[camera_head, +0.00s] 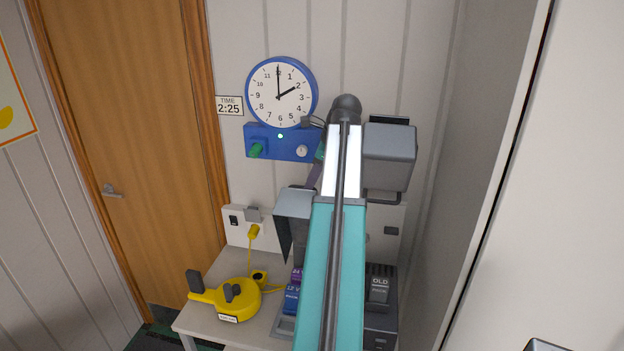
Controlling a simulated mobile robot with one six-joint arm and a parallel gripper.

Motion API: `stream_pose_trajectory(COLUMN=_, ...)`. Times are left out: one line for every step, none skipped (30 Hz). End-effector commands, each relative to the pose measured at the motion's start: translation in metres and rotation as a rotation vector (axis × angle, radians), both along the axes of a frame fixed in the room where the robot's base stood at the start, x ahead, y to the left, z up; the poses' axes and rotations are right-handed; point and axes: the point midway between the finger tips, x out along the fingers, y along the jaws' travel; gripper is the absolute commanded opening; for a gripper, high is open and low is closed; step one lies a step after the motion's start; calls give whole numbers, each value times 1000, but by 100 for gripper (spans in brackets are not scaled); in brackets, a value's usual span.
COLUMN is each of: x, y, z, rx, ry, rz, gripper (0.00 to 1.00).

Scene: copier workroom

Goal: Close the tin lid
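A grey panel (294,205) stands raised above a grey container (283,327) on the table; it looks like an open tin lid, though my arm covers its right side. Blue and purple packets (292,290) show in the container, whose right part is hidden behind my arm. My teal and white arm runs up the middle of the view and bends at a dark joint near the clock.
A yellow round device (238,297) sits on the table (215,318) at left, its cable running to a wall plug (254,231). A blue clock (282,92) hangs above.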

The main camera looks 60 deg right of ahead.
Motion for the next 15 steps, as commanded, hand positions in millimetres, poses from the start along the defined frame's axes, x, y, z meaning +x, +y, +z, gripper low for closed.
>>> stream_pose_trajectory(x=1, y=0, z=-1, rx=0, ry=0, rz=0, gripper=29)
stream_pose_trajectory(x=1, y=0, z=-2, rx=0, ry=0, rz=0, gripper=29)
stream_pose_trajectory(x=1, y=0, z=-3, rx=0, ry=0, rz=0, gripper=29)
stream_pose_trajectory(x=1, y=0, z=-3, rx=0, ry=0, rz=0, gripper=29)
stream_pose_trajectory(x=1, y=0, z=-3, rx=0, ry=0, rz=0, gripper=29)
stream_pose_trajectory(x=1, y=0, z=-3, rx=-1, ry=0, rz=0, gripper=29)
stream_pose_trajectory(x=1, y=0, z=-3, rx=-1, ry=0, rz=0, gripper=29)
stream_pose_trajectory(x=1, y=0, z=-3, rx=-1, ry=0, rz=0, gripper=29)
stream_pose_trajectory(x=1, y=0, z=-3, rx=0, ry=0, rz=-1, gripper=29)
stream_pose_trajectory(x=1, y=0, z=-3, rx=0, ry=0, rz=-1, gripper=29)
stream_pose_trajectory(x=1, y=0, z=-3, rx=0, ry=0, rz=-1, gripper=29)
stream_pose_trajectory(x=1, y=0, z=-3, rx=0, ry=0, rz=-1, gripper=26)
stream_pose_trajectory(x=1, y=0, z=-3, rx=0, ry=0, rz=-1, gripper=21)
stream_pose_trajectory(x=1, y=0, z=-3, rx=0, ry=0, rz=-1, gripper=16)
stream_pose_trajectory(x=1, y=0, z=-3, rx=0, ry=0, rz=-1, gripper=9)
